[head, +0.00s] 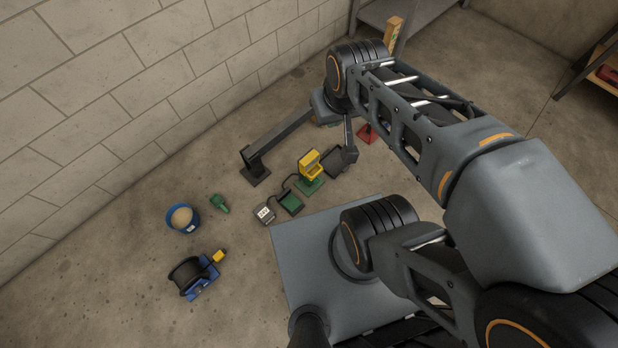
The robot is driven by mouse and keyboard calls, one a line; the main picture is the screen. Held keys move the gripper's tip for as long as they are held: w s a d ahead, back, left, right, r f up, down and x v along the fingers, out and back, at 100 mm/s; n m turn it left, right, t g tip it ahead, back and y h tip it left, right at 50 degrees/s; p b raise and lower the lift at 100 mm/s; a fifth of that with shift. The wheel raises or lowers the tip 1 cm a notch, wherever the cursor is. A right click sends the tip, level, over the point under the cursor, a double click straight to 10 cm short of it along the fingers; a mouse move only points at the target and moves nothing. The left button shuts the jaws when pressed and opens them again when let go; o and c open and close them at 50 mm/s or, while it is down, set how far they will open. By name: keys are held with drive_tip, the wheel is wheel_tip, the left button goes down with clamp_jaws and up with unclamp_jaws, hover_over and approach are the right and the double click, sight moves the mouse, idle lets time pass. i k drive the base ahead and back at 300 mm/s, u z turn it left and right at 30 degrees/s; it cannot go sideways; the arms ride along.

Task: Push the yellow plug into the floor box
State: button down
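A small yellow plug (218,256) shows at the right end of a blue cable reel with a black drum (187,276), low on the left of the head view. A small grey box with a pale, marked top (264,213) lies on the floor to the right of the reel; it looks like the floor box, but its details are too small to be sure. My arm reaches from the lower right to the upper middle. Its wrist end is above the floor near the wall, well away from the plug. My gripper's fingers cannot be made out clearly, nor anything in them.
A yellow device (310,164) on a green base stands near my wrist, with a green block (291,203) beside it. A dark rail (280,135) runs near the block wall. Floor around the reel is clear.

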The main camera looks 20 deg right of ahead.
sight(220, 254)
drive_tip(key=u, duration=2.3)
